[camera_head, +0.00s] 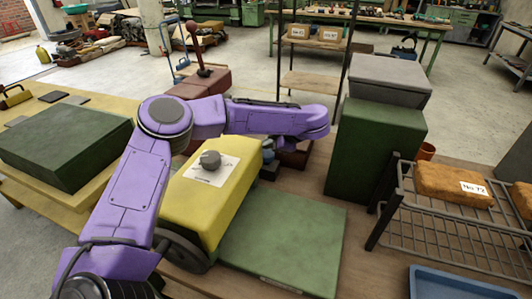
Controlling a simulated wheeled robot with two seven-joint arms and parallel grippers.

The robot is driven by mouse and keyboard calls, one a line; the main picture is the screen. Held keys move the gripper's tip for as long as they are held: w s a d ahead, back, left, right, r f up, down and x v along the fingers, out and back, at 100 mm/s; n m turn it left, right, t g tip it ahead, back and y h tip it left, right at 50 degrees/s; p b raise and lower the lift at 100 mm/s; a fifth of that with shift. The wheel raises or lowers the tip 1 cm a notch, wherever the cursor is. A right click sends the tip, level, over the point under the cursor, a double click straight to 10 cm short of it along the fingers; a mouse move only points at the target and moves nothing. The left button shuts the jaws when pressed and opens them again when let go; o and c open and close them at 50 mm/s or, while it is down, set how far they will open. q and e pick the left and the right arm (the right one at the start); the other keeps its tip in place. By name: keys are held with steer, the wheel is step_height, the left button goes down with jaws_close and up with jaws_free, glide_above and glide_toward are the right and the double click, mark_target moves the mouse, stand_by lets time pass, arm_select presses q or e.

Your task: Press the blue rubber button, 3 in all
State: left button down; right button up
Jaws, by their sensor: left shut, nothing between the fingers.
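My purple left arm (145,180) rises from the lower left, bends at a dark joint, and reaches right over the yellow machine. Its wrist end (317,121) is above the bench just beyond that machine. My left gripper is shut and empty; its fingers are hard to make out beneath the wrist. A small dark bluish shape (268,153) shows below the forearm, beside a dark red block (296,155). I cannot tell whether this shape is the blue rubber button, or whether anything touches it. My right gripper is not in view.
The yellow machine (232,185) has a grey knob (210,160) on top. A flat green plate (285,240) lies before it. A tall green box (370,150), a wire rack (445,225) and a blue tray (455,285) stand right. A red lever (193,45) rises behind the arm.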

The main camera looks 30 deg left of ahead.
mark_target(269, 154)
arm_select(q)
steer(key=shift+f, duration=0.15)
stand_by(0.5)
steer(key=shift+f, duration=0.3)
steer(key=shift+f+b, duration=0.45)
steer(key=shift+f, duration=0.55)
stand_by(0.8)
steer(key=shift+r, duration=0.15)
steer(key=shift+r+p, duration=1.3)
step_height(269, 154, up, 5)
steer(key=p, duration=0.5)
stand_by(2.0)
